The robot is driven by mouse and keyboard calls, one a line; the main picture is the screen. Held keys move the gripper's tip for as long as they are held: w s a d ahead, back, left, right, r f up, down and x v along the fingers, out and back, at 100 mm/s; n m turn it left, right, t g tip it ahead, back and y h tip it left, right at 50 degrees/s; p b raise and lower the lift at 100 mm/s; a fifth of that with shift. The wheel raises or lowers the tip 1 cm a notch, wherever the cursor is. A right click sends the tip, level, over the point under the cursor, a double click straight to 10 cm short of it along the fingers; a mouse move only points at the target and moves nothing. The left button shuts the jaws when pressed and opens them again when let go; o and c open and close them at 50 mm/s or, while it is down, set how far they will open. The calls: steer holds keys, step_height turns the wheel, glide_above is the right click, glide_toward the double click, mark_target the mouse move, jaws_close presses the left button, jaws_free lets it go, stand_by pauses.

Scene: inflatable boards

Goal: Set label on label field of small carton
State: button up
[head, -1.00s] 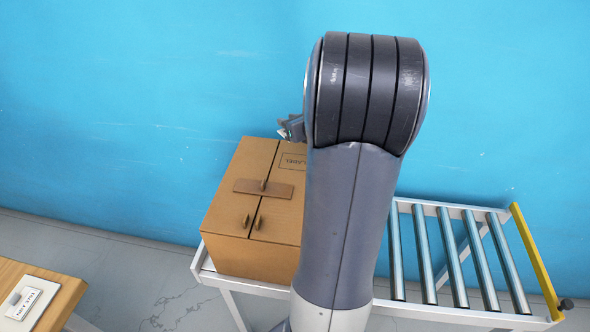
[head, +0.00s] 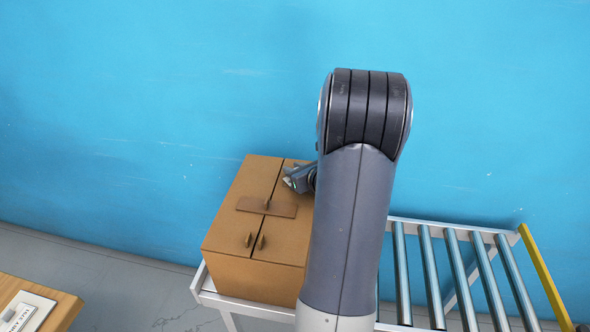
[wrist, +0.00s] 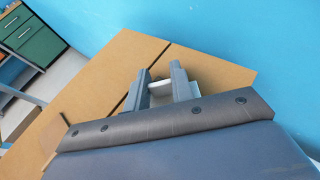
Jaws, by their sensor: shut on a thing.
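The small carton (head: 238,195) is a closed brown box at the left end of the roller conveyor. It has flaps, a centre seam and a brown strip across the seam. My gripper (head: 292,181) is over the far right part of its top. In the wrist view my gripper (wrist: 165,86) is shut on a small pale piece, probably the label (wrist: 161,89), just above or on the carton top (wrist: 110,70). I cannot tell whether the label touches the carton. The label field is hidden behind my gripper and arm.
The roller conveyor (head: 452,270) runs right from the carton, its visible rollers bare, with a yellow end bar (head: 545,275). A wooden table (head: 65,312) with a printed card (head: 27,310) stands lower left. The blue wall is behind. A green-fronted cabinet (wrist: 38,48) shows in the wrist view.

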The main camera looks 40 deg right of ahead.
steer(key=shift+f, duration=0.1)
steer(key=shift+f+b, duration=0.15)
steer(key=shift+b, duration=0.15)
steer(key=o, duration=0.9)
steer(key=shift+r, duration=0.2)
steer(key=shift+s+r+p, duration=0.1)
steer(key=shift+r+p, duration=0.05)
steer(key=shift+p, duration=0.2)
steer(key=v, duration=1.1)
steer(key=shift+s, duration=0.4)
